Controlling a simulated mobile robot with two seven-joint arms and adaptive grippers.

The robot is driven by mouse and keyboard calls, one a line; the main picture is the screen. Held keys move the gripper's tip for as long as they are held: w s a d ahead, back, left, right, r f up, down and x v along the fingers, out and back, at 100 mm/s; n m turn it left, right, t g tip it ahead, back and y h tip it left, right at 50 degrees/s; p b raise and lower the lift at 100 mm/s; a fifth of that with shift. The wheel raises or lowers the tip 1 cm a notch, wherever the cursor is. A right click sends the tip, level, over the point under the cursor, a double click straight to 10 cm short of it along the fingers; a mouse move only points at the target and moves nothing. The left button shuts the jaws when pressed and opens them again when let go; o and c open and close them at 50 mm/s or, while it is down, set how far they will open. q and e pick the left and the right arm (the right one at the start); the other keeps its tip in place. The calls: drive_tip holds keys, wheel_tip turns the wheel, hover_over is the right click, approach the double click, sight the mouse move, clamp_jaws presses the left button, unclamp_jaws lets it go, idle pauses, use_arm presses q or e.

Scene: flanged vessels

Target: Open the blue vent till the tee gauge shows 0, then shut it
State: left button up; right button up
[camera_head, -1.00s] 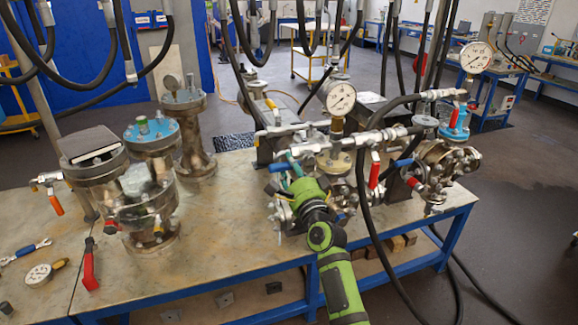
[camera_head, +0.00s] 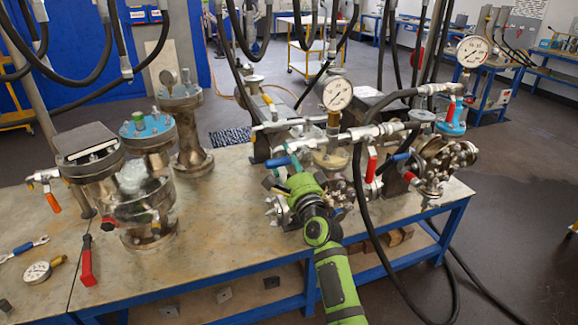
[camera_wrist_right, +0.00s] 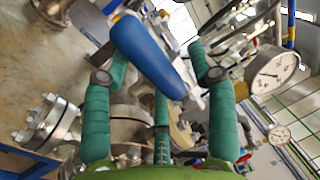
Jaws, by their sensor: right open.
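My right gripper (camera_head: 284,172) is at the left end of the pipe assembly on the bench. The handle also shows in the head view (camera_head: 277,162), partly hidden by the gripper. The round white gauge (camera_head: 338,94) stands upright on a brass stem above the middle of the assembly. It also shows in the right wrist view (camera_wrist_right: 272,70). Its reading is too small to tell. My left gripper is out of view.
A second blue handle (camera_head: 402,157) and red handles (camera_head: 371,168) are on the right of the assembly. A second gauge (camera_head: 473,51) stands at the far right. Black hoses hang down in front. Flanged vessels (camera_head: 145,195) stand on the bench (camera_head: 225,230) to the left.

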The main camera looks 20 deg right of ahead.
drive_tip(key=s+f, duration=0.2)
drive_tip(key=s, duration=0.9)
drive_tip(key=shift+s+d+f, duration=0.15)
drive_tip(key=shift+s+f, duration=0.05)
drive_tip(key=shift+s, duration=0.2)
idle(2.2)
